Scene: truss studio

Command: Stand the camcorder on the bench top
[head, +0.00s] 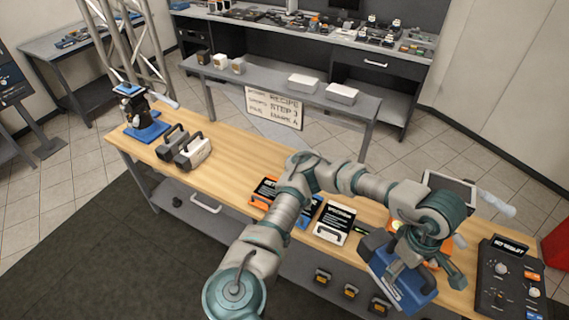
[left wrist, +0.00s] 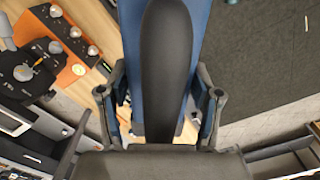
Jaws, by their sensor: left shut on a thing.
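The blue camcorder (head: 392,284) with a dark front part hangs at the front edge of the wooden bench top (head: 235,148), at the lower right of the head view. My left gripper (head: 412,262) is shut on it from above. In the left wrist view the camcorder's blue body and long black handle (left wrist: 165,60) fill the middle, between the two fingers of my left gripper (left wrist: 163,103). Its underside is hidden, so I cannot tell whether it touches the bench. My right gripper is in neither view.
A grey camcorder (head: 173,139) and a white one (head: 195,151) stand on the bench's left part, near a blue-based stand (head: 146,130). Bare wood lies right of them.

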